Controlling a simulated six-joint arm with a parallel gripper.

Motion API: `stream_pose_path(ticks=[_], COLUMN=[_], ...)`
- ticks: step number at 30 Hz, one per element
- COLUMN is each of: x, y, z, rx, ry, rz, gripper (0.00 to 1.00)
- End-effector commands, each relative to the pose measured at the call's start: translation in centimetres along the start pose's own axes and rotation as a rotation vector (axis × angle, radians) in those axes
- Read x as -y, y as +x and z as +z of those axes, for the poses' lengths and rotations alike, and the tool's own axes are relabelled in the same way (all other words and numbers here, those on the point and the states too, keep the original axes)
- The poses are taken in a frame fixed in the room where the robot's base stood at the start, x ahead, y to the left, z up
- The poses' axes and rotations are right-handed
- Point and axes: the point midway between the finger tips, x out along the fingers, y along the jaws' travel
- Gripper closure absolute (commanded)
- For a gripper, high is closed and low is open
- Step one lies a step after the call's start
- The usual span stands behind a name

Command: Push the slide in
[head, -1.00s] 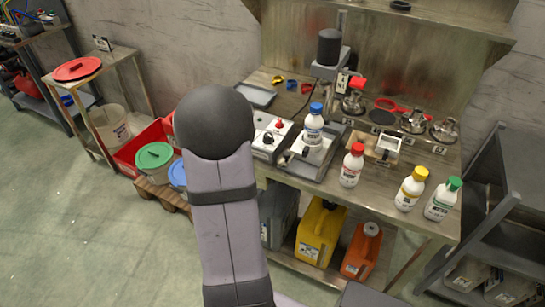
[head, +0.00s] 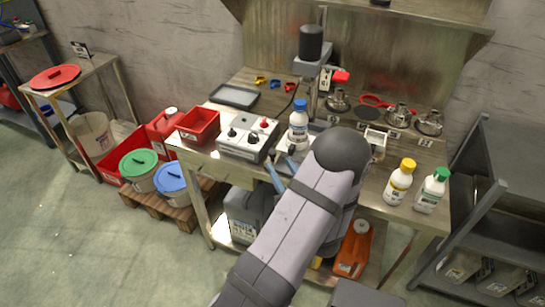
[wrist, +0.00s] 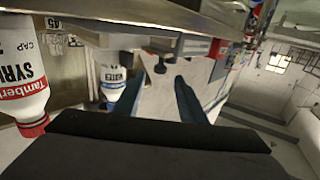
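The blue-capped white bottle (head: 298,128) stands upright at the grey press (head: 311,68), under its dark cylinder head. The slide beneath the bottle is mostly hidden by my arm in the head view. My gripper (head: 282,168) is at the bench's front edge, below and in front of this bottle, with two bluish fingers apart. In the wrist view the picture is upside down. My gripper (wrist: 158,88) shows open and empty there, with a dark knob (wrist: 160,67) beyond and between the fingertips. The blue-capped bottle (wrist: 112,82) shows beside the left finger. I see no contact.
A control box with knobs (head: 248,139) and a red bin (head: 198,124) stand left of the press. Yellow-capped (head: 400,182) and green-capped (head: 432,191) bottles stand at right. A red-capped bottle (wrist: 20,80) is close at left in the wrist view.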

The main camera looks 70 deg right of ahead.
Motion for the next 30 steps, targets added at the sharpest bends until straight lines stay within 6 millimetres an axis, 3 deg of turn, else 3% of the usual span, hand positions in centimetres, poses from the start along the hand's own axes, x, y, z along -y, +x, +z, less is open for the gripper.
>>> stream_pose_path(ticks=[8,21,30], x=[0.1,0.1,0.0], y=[1.3,6.5,7.4], z=[-0.1,-0.1,0.0], rx=[0.002,0.002,0.002], ry=[-0.001,-0.002,-0.001], rz=[-0.003,-0.002,0.000], gripper=[0.63,0.63,0.63])
